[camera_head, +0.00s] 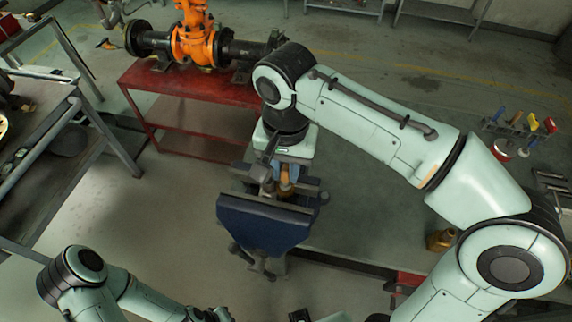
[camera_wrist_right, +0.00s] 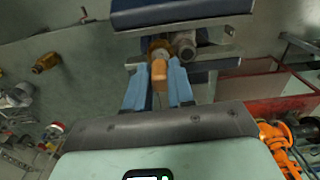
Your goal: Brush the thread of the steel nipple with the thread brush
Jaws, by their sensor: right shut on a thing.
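My right gripper (camera_head: 284,176) is over the blue vise, with its blue fingers pointing at the jaws. In the right wrist view the fingers are shut on the tan handle of the thread brush (camera_wrist_right: 159,71). The brush's brown head is at the far end of the handle, in front of the vise. The grey steel nipple (camera_wrist_right: 184,44) is at the vise jaws, right beside the brush head in that view; I cannot tell whether they touch. My left gripper (camera_head: 212,314) is partly cut off at the bottom edge of the head view, and its fingers are unclear.
The blue vise (camera_head: 262,224) stands at centre. Behind it, a red table (camera_head: 190,86) carries an orange gate valve (camera_head: 194,42) with black pipes. A grey bench (camera_head: 40,100) is at left. A tool rack (camera_head: 522,126) and a brass fitting (camera_head: 440,240) are at right.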

